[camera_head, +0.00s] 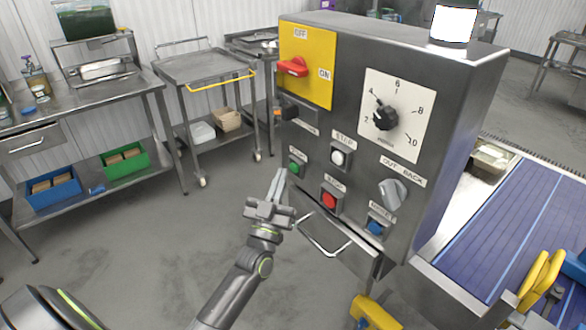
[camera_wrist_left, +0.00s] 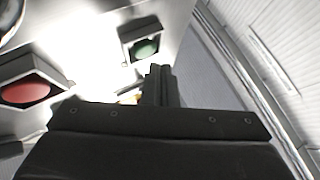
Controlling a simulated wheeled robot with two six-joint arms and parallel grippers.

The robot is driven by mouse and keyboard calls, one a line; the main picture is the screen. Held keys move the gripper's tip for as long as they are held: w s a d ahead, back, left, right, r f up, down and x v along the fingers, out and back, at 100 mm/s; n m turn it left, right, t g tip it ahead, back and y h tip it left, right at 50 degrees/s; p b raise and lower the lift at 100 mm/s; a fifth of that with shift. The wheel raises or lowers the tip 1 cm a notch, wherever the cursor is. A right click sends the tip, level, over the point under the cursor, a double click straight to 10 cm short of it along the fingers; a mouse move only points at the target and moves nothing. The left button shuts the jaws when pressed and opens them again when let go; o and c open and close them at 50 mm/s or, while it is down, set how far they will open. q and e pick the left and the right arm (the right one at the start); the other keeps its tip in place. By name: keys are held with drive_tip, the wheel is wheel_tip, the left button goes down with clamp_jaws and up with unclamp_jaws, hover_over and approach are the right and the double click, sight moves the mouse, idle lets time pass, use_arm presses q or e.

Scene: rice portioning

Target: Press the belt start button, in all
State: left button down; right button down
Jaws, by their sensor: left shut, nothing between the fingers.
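The grey metal control box (camera_head: 460,150) stands right of centre in the head view. Its green button (camera_head: 295,168) is at the lower left of the front face, with a label above it. The green button also shows in the left wrist view (camera_wrist_left: 145,49), just beyond the fingertips. My left gripper (camera_head: 278,178) is shut and empty, its fingertips just left of and slightly below the green button in the head view. In the left wrist view the fingers (camera_wrist_left: 158,72) point towards the button, with a small gap visible in the picture. My right gripper is not in view.
The panel also has a red button (camera_head: 330,200), a white button (camera_head: 339,157), a blue button (camera_head: 375,227), a numbered dial (camera_head: 385,117) and a red switch on a yellow plate (camera_head: 318,85). A blue conveyor belt (camera_head: 500,235) lies right. A cart (camera_head: 205,68) stands behind.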

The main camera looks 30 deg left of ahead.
use_arm(q)
drive_tip(key=shift+w, duration=0.1)
idle(0.3)
drive_tip(key=shift+w+d, duration=0.2)
drive_tip(key=shift+w, duration=0.15)
